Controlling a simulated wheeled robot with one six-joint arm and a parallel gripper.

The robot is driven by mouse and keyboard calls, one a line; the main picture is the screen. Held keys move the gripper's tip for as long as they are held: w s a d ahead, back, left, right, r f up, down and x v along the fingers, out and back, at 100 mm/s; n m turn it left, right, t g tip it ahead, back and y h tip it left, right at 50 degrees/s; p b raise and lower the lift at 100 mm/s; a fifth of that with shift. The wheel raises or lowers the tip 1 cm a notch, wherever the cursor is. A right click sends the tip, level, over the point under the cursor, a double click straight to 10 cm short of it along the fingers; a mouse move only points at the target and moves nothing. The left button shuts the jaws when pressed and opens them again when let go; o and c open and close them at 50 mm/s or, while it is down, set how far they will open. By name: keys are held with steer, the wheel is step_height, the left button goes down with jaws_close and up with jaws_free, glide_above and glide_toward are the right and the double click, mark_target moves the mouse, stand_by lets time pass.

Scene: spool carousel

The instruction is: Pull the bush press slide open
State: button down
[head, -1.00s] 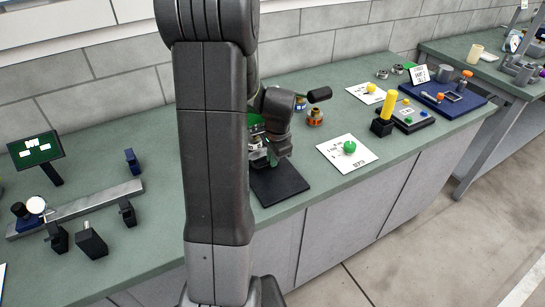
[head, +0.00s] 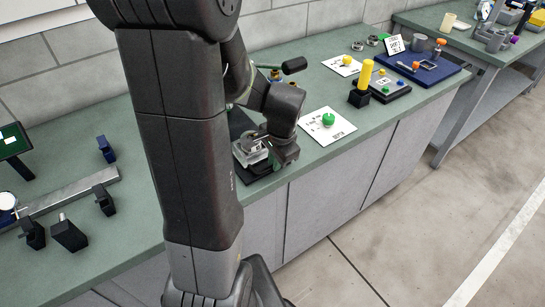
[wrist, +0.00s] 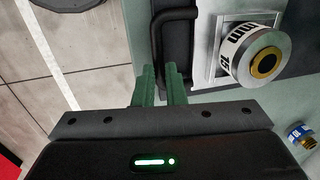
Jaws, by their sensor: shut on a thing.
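The bush press slide (wrist: 205,60) is a pale metal plate in the wrist view, bearing a silver ring with a brass centre (wrist: 262,64), marked "15 mm". A black bar handle (wrist: 157,40) stands along its left side. My gripper (wrist: 162,75) is shut on the handle, with a green finger on each side of it. In the head view, my gripper (head: 284,158) is low at the bench's front, and the slide (head: 248,153) lies just left of it, over the front part of a black base. My arm hides much of the press.
A white card with a green knob (head: 328,121) lies right of my gripper. A yellow-handled black block (head: 362,88) and a blue tray (head: 424,68) stand farther right. At left are a metal rail (head: 75,195) and black blocks. Floor is clear in front.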

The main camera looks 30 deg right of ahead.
steer(key=c, duration=1.5)
jaws_free()
steer(key=r, duration=0.4)
steer(key=s+r, duration=0.1)
steer(key=r, duration=0.4)
steer(key=s+r, duration=0.1)
steer(key=r, duration=0.3)
steer(key=shift+s+d+r, duration=0.2)
steer(key=shift+r, duration=0.1)
steer(key=f, duration=0.4)
steer(key=w+f, duration=0.1)
steer(key=f, duration=0.4)
steer(key=w+f, duration=0.1)
steer(key=f, duration=0.3)
steer(key=shift+w+a+f, duration=0.2)
steer(key=shift+w+f, duration=0.05)
steer(key=shift+f, duration=0.05)
steer(key=shift+w, duration=0.25)
steer(key=shift+a+r, duration=0.1)
